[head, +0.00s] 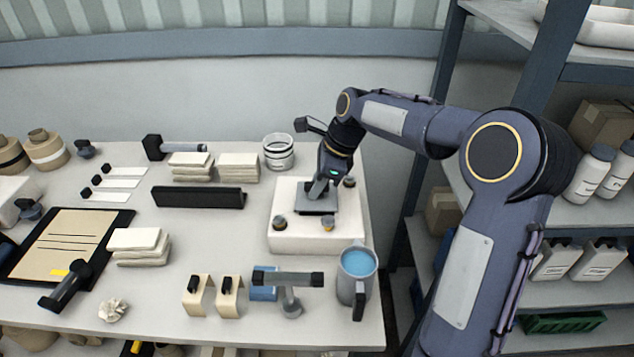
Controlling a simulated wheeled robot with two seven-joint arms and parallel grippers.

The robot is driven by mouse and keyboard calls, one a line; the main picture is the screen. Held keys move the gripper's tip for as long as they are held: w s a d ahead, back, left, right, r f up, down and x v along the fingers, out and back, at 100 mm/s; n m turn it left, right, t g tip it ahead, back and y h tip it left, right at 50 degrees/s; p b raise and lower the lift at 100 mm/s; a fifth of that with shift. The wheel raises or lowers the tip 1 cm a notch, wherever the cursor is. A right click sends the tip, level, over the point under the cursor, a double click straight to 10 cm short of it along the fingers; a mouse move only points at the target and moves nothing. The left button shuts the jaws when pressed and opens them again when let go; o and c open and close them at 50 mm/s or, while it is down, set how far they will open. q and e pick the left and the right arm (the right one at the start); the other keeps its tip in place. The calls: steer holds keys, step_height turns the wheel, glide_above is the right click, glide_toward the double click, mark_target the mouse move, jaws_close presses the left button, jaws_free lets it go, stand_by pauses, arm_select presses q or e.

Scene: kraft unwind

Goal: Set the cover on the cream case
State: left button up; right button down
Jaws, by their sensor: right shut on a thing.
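The cream case (318,241) is a low pale block on the right part of the table. Several dark and brass-coloured knobs stand near the corners of its top. A flat grey plate, which looks like the cover (325,208), is at the middle of the case top, roughly level. My right gripper (318,194) points down and is shut on this cover. I cannot tell whether the cover touches the case or sits just above it. The gripper hides part of the cover and the case top behind it. My left gripper is not in view.
A mug with blue contents (357,264) and a grey T-shaped tool (289,287) stand in front of the case. A white jar (278,152) stands behind it. A black bar (198,197) lies to the left. A shelf rack (425,170) stands right of the table.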

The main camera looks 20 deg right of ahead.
steer(key=shift+f+p, duration=0.4)
steer(key=shift+f, duration=0.35)
stand_by(1.7)
steer(key=c, duration=1.3)
jaws_free()
steer(key=shift+o, duration=0.2)
